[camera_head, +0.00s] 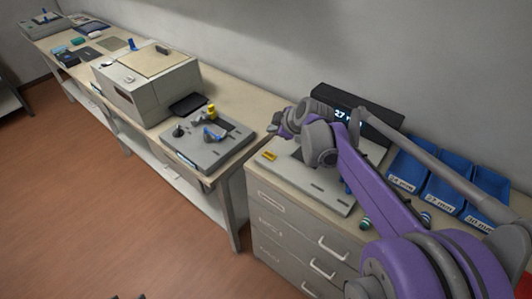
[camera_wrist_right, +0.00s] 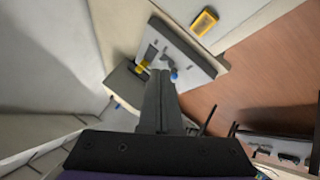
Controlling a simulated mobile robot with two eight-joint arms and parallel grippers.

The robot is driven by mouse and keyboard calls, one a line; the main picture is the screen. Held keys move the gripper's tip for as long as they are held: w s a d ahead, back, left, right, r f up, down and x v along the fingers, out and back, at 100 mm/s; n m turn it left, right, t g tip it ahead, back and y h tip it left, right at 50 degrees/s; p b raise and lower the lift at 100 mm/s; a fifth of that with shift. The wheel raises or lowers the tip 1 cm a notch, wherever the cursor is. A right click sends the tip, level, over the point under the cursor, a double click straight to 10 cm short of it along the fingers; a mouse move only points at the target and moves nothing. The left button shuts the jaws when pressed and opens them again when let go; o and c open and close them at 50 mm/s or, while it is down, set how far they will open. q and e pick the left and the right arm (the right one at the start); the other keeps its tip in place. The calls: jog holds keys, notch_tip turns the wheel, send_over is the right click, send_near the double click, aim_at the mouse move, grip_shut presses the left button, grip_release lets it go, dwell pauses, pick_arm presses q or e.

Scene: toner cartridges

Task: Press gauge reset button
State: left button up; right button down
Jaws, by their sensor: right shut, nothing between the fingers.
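The gauge is a black box with a lit display reading about 27 mm (camera_head: 347,115), at the back of the drawer cabinet behind a grey plate (camera_head: 326,194). My right arm covers part of both. I cannot make out a reset button; it may be hidden behind the arm. My right gripper (camera_head: 284,124) is above the cabinet's left side, left of the display, pointing left. In the right wrist view its fingers (camera_wrist_right: 158,82) are together and empty. The display does not show in that view. My left gripper is not in view.
A small yellow item (camera_head: 269,155) lies on the cabinet's left edge. A grey fixture (camera_head: 195,155) with yellow and blue parts is on the left bench; a similar fixture shows in the wrist view (camera_wrist_right: 200,62). A printer (camera_head: 150,88) stands farther back. Blue labelled bins (camera_head: 447,172) stand right.

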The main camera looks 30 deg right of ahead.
jog(key=b, duration=0.5)
send_over(272, 157)
notch_tip(272, 157, down, 7)
jog(key=shift+f, duration=0.2)
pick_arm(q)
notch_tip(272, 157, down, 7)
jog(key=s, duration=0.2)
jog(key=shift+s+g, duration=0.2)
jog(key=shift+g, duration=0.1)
pick_arm(e)
jog(key=shift+f, duration=0.75)
dwell(0.4)
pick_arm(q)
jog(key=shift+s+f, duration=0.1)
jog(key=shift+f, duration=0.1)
pick_arm(e)
jog(key=shift+f, duration=0.4)
pick_arm(q)
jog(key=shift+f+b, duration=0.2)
jog(key=shift+b, duration=0.2)
pick_arm(e)
jog(key=shift+f, duration=0.4)
jog(key=shift+r, duration=0.1)
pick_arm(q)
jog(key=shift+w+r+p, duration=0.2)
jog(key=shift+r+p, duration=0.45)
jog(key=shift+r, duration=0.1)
pick_arm(e)
jog(key=shift+w+r, duration=0.1)
jog(key=shift+r, duration=0.6)
